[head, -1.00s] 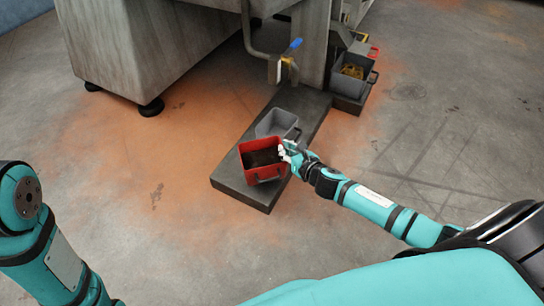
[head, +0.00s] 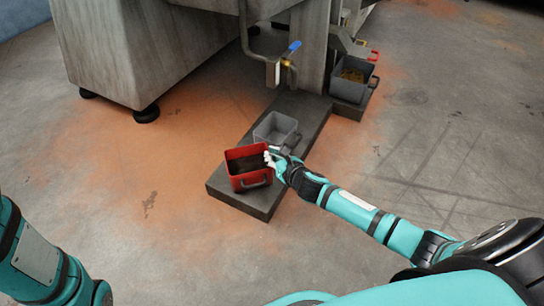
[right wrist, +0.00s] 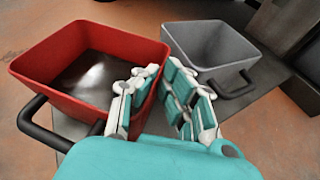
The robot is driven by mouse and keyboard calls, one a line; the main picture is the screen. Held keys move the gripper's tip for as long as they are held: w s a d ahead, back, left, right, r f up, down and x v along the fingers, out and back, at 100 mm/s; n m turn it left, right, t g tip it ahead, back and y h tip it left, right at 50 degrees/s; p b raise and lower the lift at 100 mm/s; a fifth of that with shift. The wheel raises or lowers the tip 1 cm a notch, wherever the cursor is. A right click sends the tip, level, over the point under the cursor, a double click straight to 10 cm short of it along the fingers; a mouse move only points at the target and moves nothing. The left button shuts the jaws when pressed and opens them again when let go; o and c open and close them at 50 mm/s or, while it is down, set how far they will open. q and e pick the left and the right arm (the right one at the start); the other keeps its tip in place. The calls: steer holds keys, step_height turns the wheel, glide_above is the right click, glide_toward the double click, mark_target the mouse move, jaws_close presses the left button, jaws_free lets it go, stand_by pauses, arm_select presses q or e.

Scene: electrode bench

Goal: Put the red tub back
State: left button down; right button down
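The red tub (head: 240,182) has a dark, glossy bottom inside and a dark handle on one side. It is over the near end of the low dark grey plinth (head: 262,206); I cannot tell whether it rests on it or hangs just above. My right gripper (head: 271,158) is at the tub's right wall. In the right wrist view the red tub (right wrist: 60,85) fills the left, and the gripper's fingers (right wrist: 160,72) are closed together on its right wall. My left gripper is out of view; only its arm shows at lower left.
An empty grey tub (head: 268,135) stands on the plinth just behind the red tub; it also shows in the right wrist view (right wrist: 205,50). Another grey tub (head: 345,88) with yellowish pieces stands farther back. A blue-handled valve (head: 293,47) is above the plinth's far end. Floor at left is clear.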

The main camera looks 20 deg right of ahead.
steer(key=c, duration=1.5)
jaws_free()
